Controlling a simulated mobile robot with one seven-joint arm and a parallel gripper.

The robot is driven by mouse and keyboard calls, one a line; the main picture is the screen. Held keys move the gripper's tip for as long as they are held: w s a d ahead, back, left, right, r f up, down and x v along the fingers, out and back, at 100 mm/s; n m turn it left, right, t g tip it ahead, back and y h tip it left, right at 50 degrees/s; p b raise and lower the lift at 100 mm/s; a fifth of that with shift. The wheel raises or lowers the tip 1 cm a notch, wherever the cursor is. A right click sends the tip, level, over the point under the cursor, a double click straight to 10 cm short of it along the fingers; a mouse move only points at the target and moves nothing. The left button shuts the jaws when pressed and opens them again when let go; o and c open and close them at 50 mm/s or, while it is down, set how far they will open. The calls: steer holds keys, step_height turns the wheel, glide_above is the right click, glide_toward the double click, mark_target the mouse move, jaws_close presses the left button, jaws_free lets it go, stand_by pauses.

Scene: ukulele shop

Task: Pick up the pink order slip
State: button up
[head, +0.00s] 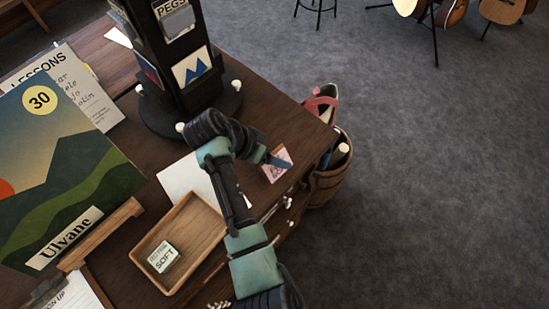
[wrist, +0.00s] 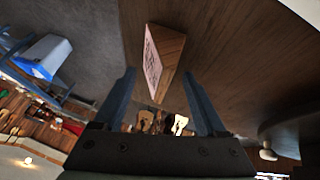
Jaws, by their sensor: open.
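The pink order slip (head: 274,173) is at the right edge of the wooden counter in the head view, partly covered by my gripper. In the wrist view the slip (wrist: 152,66) shows as a pink face with dark marks on the side of a small wooden block or stand (wrist: 169,52). My gripper (head: 279,161) is open and empty, just over the slip in the head view. In the wrist view my gripper's two fingers (wrist: 158,74) stand apart, with the slip and stand ahead between their tips. I cannot tell whether a finger touches the slip.
A dark display tower (head: 175,60) with a round base stands behind my arm. A wooden tray (head: 211,222) holding a small SOFT box (head: 163,257) lies left of it, beside white paper (head: 183,180). A basket (head: 327,181) hangs or stands beyond the counter's right edge.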

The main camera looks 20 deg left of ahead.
jaws_close()
stand_by(0.4)
